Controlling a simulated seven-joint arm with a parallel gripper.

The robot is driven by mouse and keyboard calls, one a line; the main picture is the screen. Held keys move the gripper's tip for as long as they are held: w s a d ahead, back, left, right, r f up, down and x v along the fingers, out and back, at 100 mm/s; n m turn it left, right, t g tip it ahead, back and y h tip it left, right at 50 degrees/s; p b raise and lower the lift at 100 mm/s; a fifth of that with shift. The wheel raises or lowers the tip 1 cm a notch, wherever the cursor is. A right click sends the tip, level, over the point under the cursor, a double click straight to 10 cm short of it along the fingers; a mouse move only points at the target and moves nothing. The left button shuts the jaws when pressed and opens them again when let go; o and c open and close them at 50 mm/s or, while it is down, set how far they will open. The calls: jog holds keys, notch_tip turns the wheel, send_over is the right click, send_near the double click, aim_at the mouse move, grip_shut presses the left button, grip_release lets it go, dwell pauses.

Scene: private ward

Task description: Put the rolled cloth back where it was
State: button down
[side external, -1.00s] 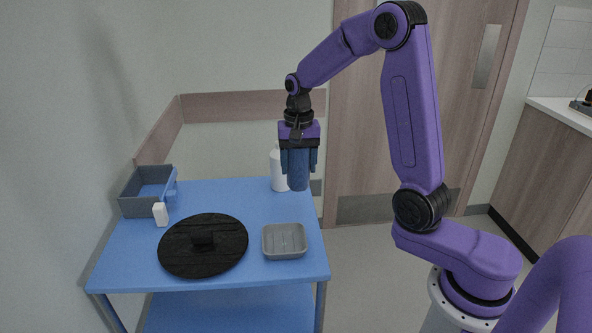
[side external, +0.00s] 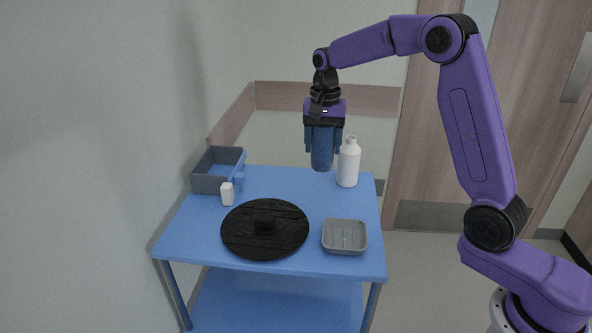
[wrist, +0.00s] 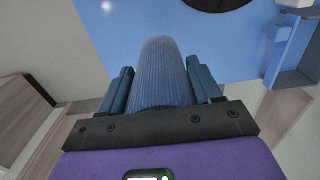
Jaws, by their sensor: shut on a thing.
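My gripper (side external: 323,140) is shut on the rolled cloth (side external: 321,160), a ribbed blue roll hanging upright below the fingers. It hangs near the table's back edge, left of the white bottle, and its lower end appears to be above the tabletop. In the wrist view the cloth (wrist: 160,70) sits between the two blue fingers of my gripper (wrist: 161,90). The blue table (side external: 190,235) carries the other things. No mark of the cloth's earlier place is visible.
A white bottle (side external: 348,165) stands at the back right, close to the cloth. A grey-blue open bin (side external: 208,184) is at the back left, with a small white block (side external: 227,194) before it. A black round disc (side external: 240,235) and grey dish (side external: 345,248) are in front. The middle back is clear.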

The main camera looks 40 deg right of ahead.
jog(key=shift+w+a+f, duration=0.1)
jog(key=shift+w+f, duration=1.6)
jog(key=shift+f, duration=0.2)
jog(key=shift+w+f, duration=1.75)
jog(key=shift+f, duration=0.2)
jog(key=shift+w+a+f, duration=0.1)
jog(key=shift+w+f, duration=1.6)
jog(key=shift+f, duration=0.2)
jog(key=shift+f, duration=0.1)
jog(key=shift+c, duration=1)
grip_release()
notch_tip(320, 180, up, 12)
